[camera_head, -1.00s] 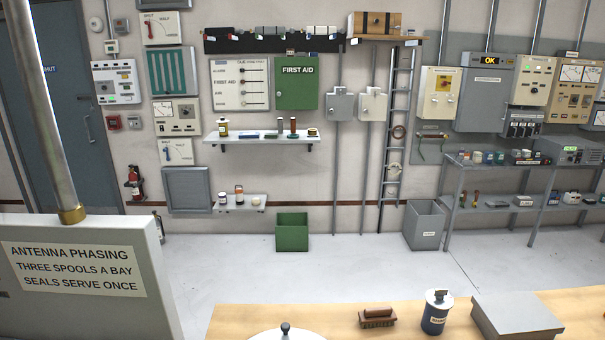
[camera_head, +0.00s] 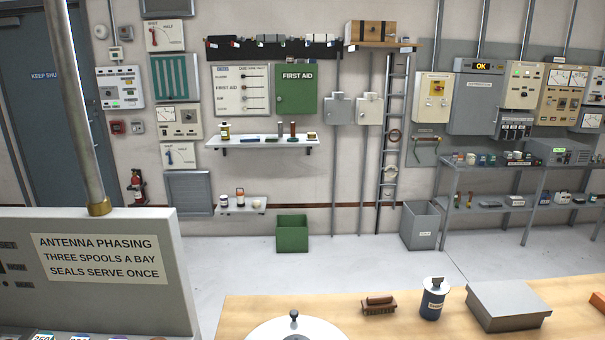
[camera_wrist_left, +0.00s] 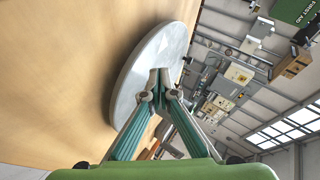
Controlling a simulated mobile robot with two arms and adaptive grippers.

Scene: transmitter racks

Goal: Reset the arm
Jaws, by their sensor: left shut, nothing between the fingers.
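My left gripper (camera_wrist_left: 160,76) shows in the left wrist view with its two green-grey fingers together and nothing between them. The fingertips appear in front of a round pale grey-white disc (camera_wrist_left: 140,70) on the wooden surface. I cannot tell if they touch it. In the head view neither gripper nor arm shows. A round white object with a dark knob (camera_head: 295,330) is cut by the bottom edge of that view, on the wooden bench (camera_head: 240,310).
The bench holds a brown brush (camera_head: 379,306), a blue canister (camera_head: 433,302) and a grey box (camera_head: 508,304). A grey "ANTENNA PHASING" panel (camera_head: 95,285) stands at left. Open floor (camera_head: 350,262) lies behind the bench, with a green bin (camera_head: 292,235) and grey bin (camera_head: 421,226) by the wall.

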